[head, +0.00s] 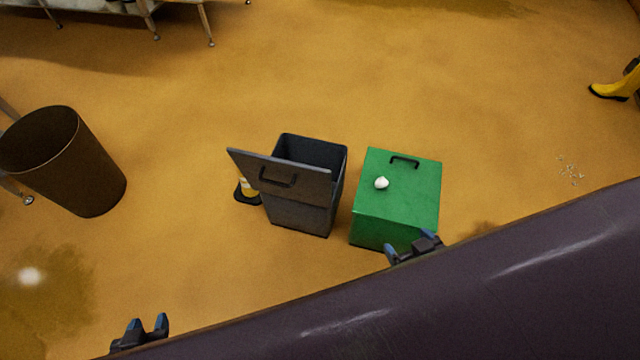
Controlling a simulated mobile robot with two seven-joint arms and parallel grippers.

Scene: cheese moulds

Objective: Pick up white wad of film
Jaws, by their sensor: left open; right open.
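The white wad of film (381,183) is a small white lump. It lies on the closed lid of the green bin (418,190), left of the lid's black handle. My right gripper (411,243) is open and empty at the near lower edge of the green bin in the picture, apart from the wad. My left gripper (146,327) is open and empty over the floor at the lower left, far from the wad. Both arms are mostly hidden behind the large dark surface across the lower right.
A grey bin (303,207) with its lid raised stands left of the green one. A brown round bin (85,170) is at far left. A yellow boot (612,88) and small scattered bits (570,170) are at right. Floor behind the bins is clear.

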